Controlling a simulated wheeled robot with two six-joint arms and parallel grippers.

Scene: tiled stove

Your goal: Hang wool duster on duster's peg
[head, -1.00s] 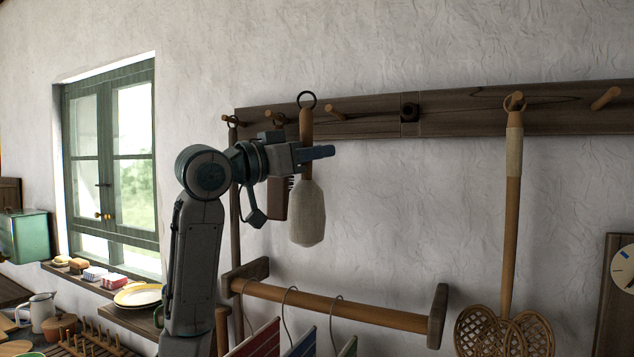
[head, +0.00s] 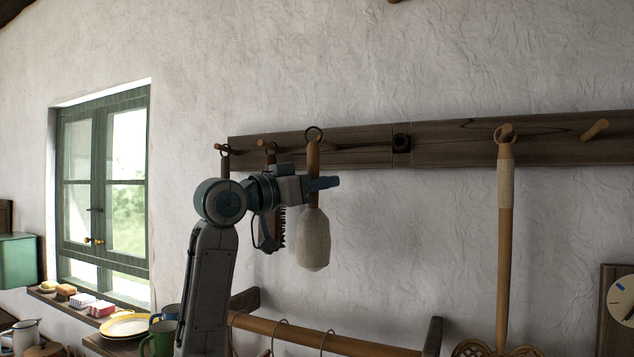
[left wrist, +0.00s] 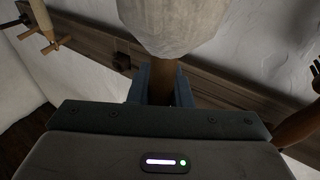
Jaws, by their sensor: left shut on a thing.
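The wool duster (head: 313,240) hangs head down, with a pale head, a wooden handle and a dark ring (head: 314,134) at its top. My left gripper (head: 325,183) is shut on the handle; the handle (left wrist: 160,82) and pale head also show in the left wrist view. A wooden peg (head: 331,146) on the dark rail is right behind the top of the handle, just below and right of the ring. The handle hides part of it. I cannot tell whether the ring is around this peg. My right gripper is not in view.
A dark-bristled brush (head: 281,228) hangs close left, partly behind my arm. A wicker beater (head: 506,200) hangs further right, and a bare peg (head: 595,130) is at far right. A wooden bar (head: 330,335) with hooks is below. The wall between duster and beater is clear.

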